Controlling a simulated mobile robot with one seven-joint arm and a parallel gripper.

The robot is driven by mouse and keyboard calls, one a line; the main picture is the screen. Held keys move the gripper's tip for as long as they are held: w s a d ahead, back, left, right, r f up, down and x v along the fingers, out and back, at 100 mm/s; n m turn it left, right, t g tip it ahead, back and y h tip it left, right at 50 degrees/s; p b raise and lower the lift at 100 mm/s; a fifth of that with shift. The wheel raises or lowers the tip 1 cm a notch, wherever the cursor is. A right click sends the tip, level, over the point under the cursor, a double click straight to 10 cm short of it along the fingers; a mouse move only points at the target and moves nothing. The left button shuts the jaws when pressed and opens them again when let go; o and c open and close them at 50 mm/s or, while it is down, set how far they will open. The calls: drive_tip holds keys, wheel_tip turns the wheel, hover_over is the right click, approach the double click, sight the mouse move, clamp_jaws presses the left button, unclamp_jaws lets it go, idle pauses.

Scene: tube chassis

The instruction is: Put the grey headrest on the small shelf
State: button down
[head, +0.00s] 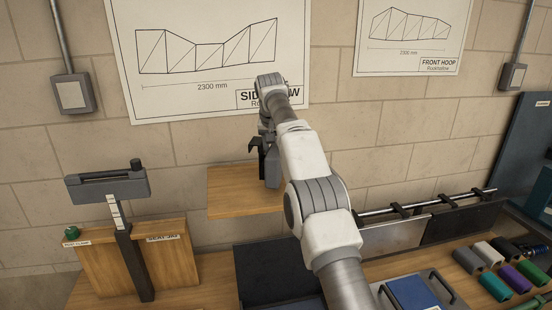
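The small shelf (232,190) is a wooden board on the block wall, left of my arm. My gripper (262,146) is above its back right part, with dark finger parts showing. A grey upright piece (273,171) shows just below the gripper, over the right part of the shelf. It may be the grey headrest, but my arm partly hides it. I cannot tell whether it is held, or whether it touches the board. The gripper's fingertips are too small and covered to show if they are open or shut.
A wooden seat jig (168,262) with a grey crossbar on a post (108,187) stands at the left. A black mat (268,270) lies below the shelf. Several coloured rolls (492,284) and a blue item (412,293) lie at right. The shelf's left part is clear.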

drive_tip(key=shift+f, duration=1.8)
drive_tip(key=shift+f, duration=0.1)
drive_tip(key=shift+c, duration=1.4)
unclamp_jaws()
drive_tip(key=shift+f, duration=0.1)
